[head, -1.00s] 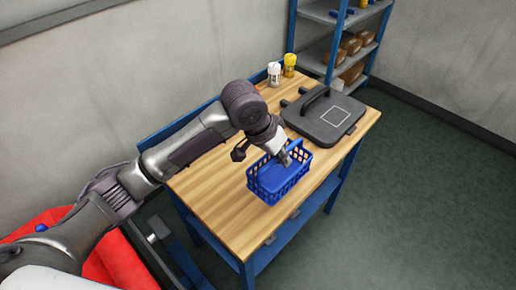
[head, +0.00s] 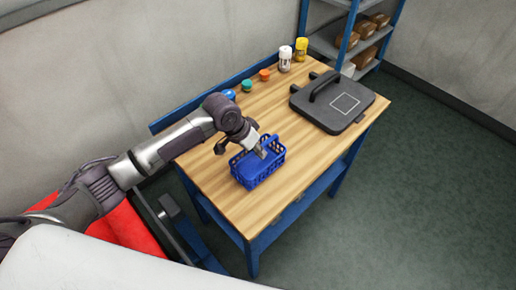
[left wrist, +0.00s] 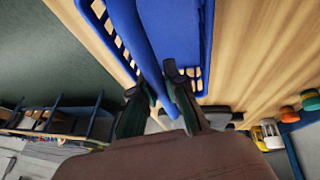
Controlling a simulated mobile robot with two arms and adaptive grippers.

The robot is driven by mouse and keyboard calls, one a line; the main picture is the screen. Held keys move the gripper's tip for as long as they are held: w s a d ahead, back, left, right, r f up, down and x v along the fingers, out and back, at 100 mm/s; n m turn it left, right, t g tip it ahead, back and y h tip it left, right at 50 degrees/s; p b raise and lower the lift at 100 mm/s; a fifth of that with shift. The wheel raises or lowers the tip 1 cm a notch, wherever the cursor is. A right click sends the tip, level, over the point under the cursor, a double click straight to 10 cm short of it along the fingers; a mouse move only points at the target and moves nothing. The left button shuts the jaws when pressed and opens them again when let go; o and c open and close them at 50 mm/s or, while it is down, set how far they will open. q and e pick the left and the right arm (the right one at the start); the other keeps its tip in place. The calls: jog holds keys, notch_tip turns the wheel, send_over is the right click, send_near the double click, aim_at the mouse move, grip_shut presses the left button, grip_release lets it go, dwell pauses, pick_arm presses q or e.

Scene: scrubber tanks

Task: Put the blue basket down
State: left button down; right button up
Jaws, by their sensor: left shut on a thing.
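The blue basket (head: 246,178) has lattice sides and an arched handle. In the head view it is over the middle of the wooden tabletop (head: 225,199), upright; I cannot tell if its bottom touches the wood. My left gripper (head: 262,153) reaches down to it from the left and is shut on its handle. In the left wrist view the two fingers (left wrist: 158,98) stand on either side of the blue handle (left wrist: 141,45), with part of the basket (left wrist: 178,35) beyond. My right gripper is in neither view.
A black case (head: 332,102) with a handle lies right of the basket. A white-capped bottle (head: 285,59), a yellow one (head: 301,49) and small coloured items (head: 265,74) line the back edge. Blue-framed shelves (head: 352,40) stand behind. Bare wood surrounds the basket.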

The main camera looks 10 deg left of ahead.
pick_arm(q)
jog(key=c, duration=1.2)
grip_release()
jog(key=shift+f, duration=0.1)
jog(key=b+v, duration=0.1)
jog(key=v, duration=1.1)
jog(key=shift+b, duration=0.3)
